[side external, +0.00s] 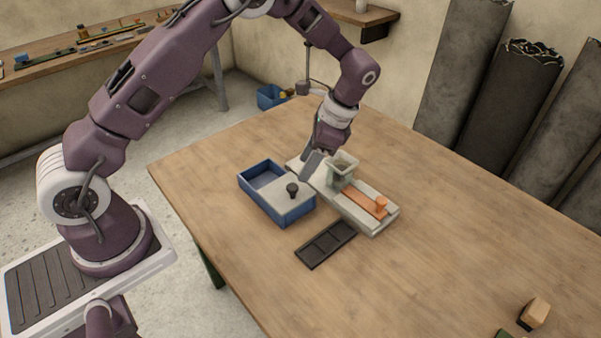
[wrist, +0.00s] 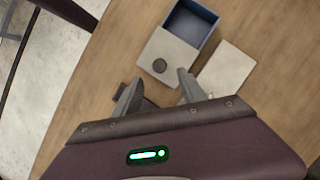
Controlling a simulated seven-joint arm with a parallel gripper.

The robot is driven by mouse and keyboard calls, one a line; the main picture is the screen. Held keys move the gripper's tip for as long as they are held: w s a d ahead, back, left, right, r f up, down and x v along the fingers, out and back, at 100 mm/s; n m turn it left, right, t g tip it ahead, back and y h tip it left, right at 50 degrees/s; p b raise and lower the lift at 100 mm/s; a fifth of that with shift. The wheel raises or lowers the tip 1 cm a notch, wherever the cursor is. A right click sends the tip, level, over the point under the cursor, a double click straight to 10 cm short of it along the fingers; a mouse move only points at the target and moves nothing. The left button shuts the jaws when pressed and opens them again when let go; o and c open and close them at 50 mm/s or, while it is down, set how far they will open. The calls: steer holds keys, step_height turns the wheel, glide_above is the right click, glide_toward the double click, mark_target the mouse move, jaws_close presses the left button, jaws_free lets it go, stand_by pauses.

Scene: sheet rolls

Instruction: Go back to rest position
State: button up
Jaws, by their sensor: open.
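My gripper (side external: 312,168) hangs over the wooden table, beside the grey hopper (side external: 343,166) and just behind the blue box (side external: 287,216) in the side view. In the wrist view my gripper's two fingers (wrist: 156,88) are spread apart, with nothing seen between them. The blue box (wrist: 209,35) lies ahead of the fingers there. A grey lid (wrist: 172,52) with a black knob (wrist: 159,66) covers part of it, and the rest is open and looks empty. In the side view the fingertips are partly hard to separate from the hopper.
A long pale base (side external: 370,222) carries the hopper and an orange slider (side external: 366,203). A dark slotted tray (side external: 327,243) lies in front. A wooden block (side external: 534,313) sits at the lower right. Dark rolls (side external: 509,100) stand behind. The table's right side is mostly clear.

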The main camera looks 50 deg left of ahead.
steer(key=shift+r, duration=0.15)
steer(key=s+r+n+t+h, duration=0.1)
steer(key=s+r+n+t, duration=0.1)
steer(key=s+r, duration=0.5)
steer(key=s+r+n+t+h, duration=0.1)
steer(key=s+r+n+t, duration=0.1)
steer(key=r, duration=1)
steer(key=s+d+r+n+t, duration=0.1)
steer(key=s+n+t, duration=0.1)
steer(key=s, duration=0.6)
steer(key=s+d+r+n+t+h, duration=0.1)
steer(key=s+n+t, duration=0.1)
steer(key=s, duration=0.6)
steer(key=shift+s+d+r+n+t, duration=0.2)
steer(key=shift+r+n+t, duration=0.1)
steer(key=shift+n, duration=0.2)
